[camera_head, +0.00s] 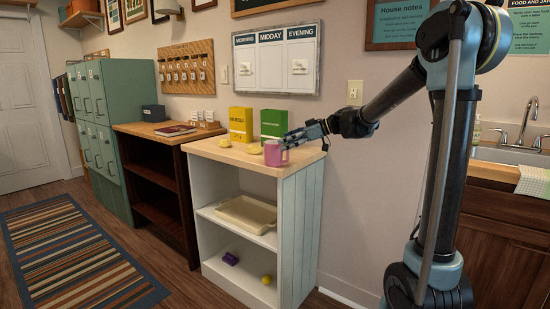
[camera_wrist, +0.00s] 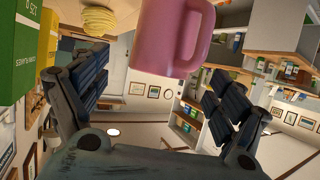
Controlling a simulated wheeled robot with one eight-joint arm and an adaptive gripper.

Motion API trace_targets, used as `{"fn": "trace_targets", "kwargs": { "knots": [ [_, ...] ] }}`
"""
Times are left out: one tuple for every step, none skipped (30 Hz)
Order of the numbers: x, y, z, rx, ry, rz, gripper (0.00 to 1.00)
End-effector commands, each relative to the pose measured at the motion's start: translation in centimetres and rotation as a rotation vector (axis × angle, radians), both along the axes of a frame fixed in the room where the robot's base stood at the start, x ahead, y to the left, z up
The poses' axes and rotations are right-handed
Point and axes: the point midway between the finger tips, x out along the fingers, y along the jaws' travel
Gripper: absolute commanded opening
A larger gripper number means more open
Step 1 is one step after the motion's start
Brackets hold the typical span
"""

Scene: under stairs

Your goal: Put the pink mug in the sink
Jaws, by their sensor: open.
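The pink mug (camera_head: 274,154) stands upright on the wooden top of the white shelf unit, near its right front. My gripper (camera_head: 297,136) is at the mug's upper right in the head view, at the end of my outstretched arm. In the wrist view its two fingers (camera_wrist: 155,85) are spread apart. The pink mug (camera_wrist: 165,35) appears there, at the top, in the gap between them, with its handle toward the right finger. I see no grip on it. The sink (camera_head: 508,156) with its metal faucet is at the far right, partly behind my arm.
A yellow box (camera_head: 241,124) and a green box (camera_head: 273,122) stand behind the mug, with small yellow things (camera_head: 254,149) beside it. A cream tray (camera_head: 245,213) sits on the shelf below. A checked towel (camera_head: 534,181) hangs at the sink counter's front. A striped rug (camera_head: 75,255) lies at left.

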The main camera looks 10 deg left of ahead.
Motion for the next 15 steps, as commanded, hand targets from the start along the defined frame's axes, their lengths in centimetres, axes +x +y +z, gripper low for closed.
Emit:
{"fn": "trace_targets", "kwargs": {
  "knots": [
    [0.0, 0.2, -0.1, 0.000, 0.000, 0.000, 0.89],
    [0.0, 0.2, -0.1, 0.000, 0.000, 0.000, 0.89],
    [0.0, 0.3, -0.1, 0.000, 0.000, 0.000, 0.89],
    [0.0, 0.5, -0.2, 0.000, 0.000, 0.000, 0.89],
    [0.0, 0.6, -0.3, 0.000, 0.000, 0.000, 0.89],
    [0.0, 0.9, -0.4, 0.000, -0.001, 0.000, 0.89],
    [0.0, 1.2, -0.5, 0.000, -0.001, 0.000, 0.89],
    [0.0, 1.5, -0.6, 0.000, -0.001, 0.000, 0.89],
    [-0.1, 2.0, -0.8, 0.000, -0.001, 0.003, 0.89],
    [-0.1, 2.4, -1.0, 0.000, -0.001, 0.003, 0.89],
    [-0.1, 2.8, -1.1, 0.000, -0.001, 0.002, 0.89],
    [-0.1, 3.3, -1.4, 0.000, -0.001, 0.001, 0.89],
    [-0.1, 3.7, -1.5, 0.000, -0.001, 0.001, 0.89],
    [-0.1, 4.1, -1.7, 0.000, 0.000, 0.002, 0.89],
    [-0.1, 4.5, -1.8, 0.000, -0.001, 0.001, 0.89]
  ]
}}
